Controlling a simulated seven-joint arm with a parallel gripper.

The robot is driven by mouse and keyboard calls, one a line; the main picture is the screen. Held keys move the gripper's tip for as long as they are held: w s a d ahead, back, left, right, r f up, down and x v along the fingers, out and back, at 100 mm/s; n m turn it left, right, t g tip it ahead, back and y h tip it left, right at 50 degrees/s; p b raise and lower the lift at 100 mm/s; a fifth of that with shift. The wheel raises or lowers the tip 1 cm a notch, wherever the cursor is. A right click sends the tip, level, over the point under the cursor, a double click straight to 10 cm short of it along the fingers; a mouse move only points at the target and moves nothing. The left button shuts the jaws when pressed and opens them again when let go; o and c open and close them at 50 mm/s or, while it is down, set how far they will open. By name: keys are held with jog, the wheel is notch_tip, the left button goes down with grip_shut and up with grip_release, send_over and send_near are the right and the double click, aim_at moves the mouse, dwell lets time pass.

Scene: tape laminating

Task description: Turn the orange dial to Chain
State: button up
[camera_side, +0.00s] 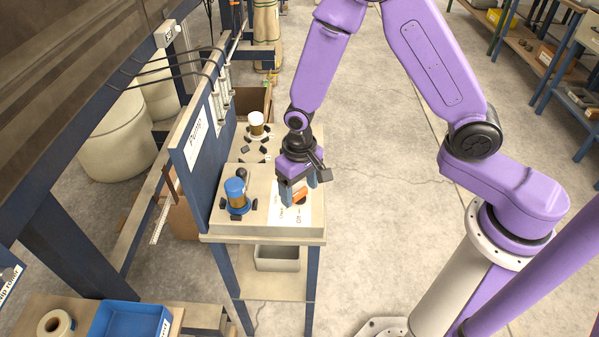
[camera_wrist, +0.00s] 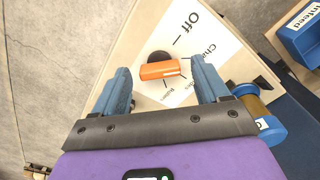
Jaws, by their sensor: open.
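The orange dial (camera_side: 299,194) sits on a white label (camera_wrist: 210,28) on top of the bench. In the wrist view the dial's bar-shaped handle (camera_wrist: 160,70) lies nearly level, over a dark round base. The label reads "Off" and "Chain", with smaller words below that are hard to read. The handle's right end is near the Chain mark; I cannot tell whether it lines up exactly. My gripper (camera_wrist: 163,86) is open. Its two blue fingers stand on either side of the handle, with gaps visible in the wrist view. In the side view my gripper (camera_side: 306,190) is over the dial, partly hiding it.
A blue-topped cylinder (camera_side: 236,194) stands on the bench left of the dial, near an upright blue panel (camera_side: 198,142). A white-topped cylinder (camera_side: 256,124) stands farther back. A grey bin (camera_side: 277,259) is below the bench top.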

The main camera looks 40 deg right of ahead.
aim_at(300, 192)
notch_tip(300, 192, up, 17)
jog(key=shift+r, duration=0.15)
dwell(0.5)
jog(key=s+d+n, duration=0.5)
jog(key=s+n, duration=0.1)
jog(key=s, duration=0.5)
jog(key=s+d+n, duration=0.5)
jog(key=s+n, duration=0.1)
jog(key=s, duration=0.5)
jog(key=shift+s+d+r+n, duration=0.15)
jog(key=shift+s+r+n, duration=0.15)
jog(key=shift+r, duration=0.15)
dwell(1.1)
